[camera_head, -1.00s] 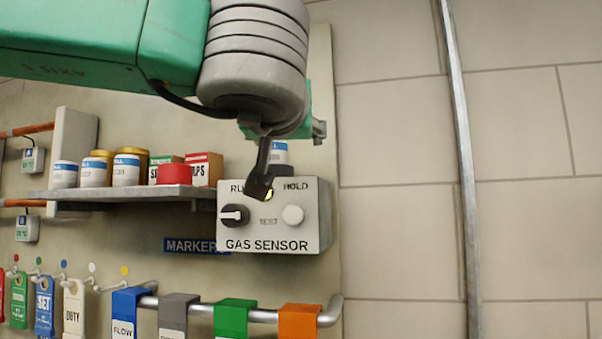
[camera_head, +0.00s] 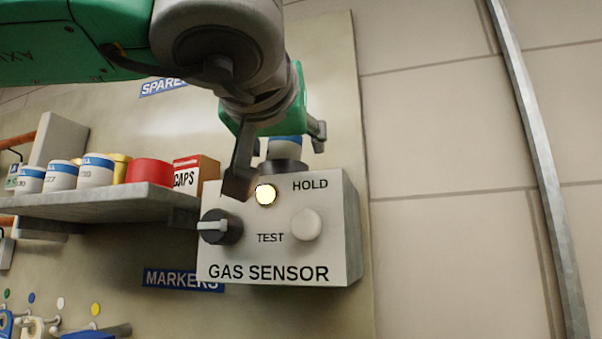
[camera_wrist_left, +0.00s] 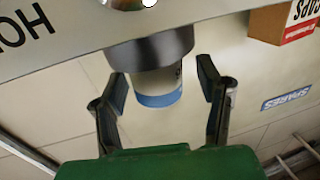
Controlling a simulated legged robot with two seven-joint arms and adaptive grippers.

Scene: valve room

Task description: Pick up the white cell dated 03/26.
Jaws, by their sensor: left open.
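A white cell with a blue band (camera_head: 286,147) stands in a dark round socket (camera_head: 284,167) on top of the gas sensor box. It also shows in the left wrist view (camera_wrist_left: 158,88), upside down, between the fingers. No date can be read on it. My left gripper (camera_head: 278,162) is open, with one finger on each side of this cell and gaps on both sides. More white cells with blue bands (camera_head: 96,171) stand on the shelf at the left; their dates are only partly legible. My right gripper is not in view.
The gas sensor box (camera_head: 280,235) has a black knob (camera_head: 221,227), a lit lamp (camera_head: 265,195) and a pale button (camera_head: 306,225). The shelf (camera_head: 110,200) also holds a red container (camera_head: 149,172) and a caps box (camera_head: 194,175).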

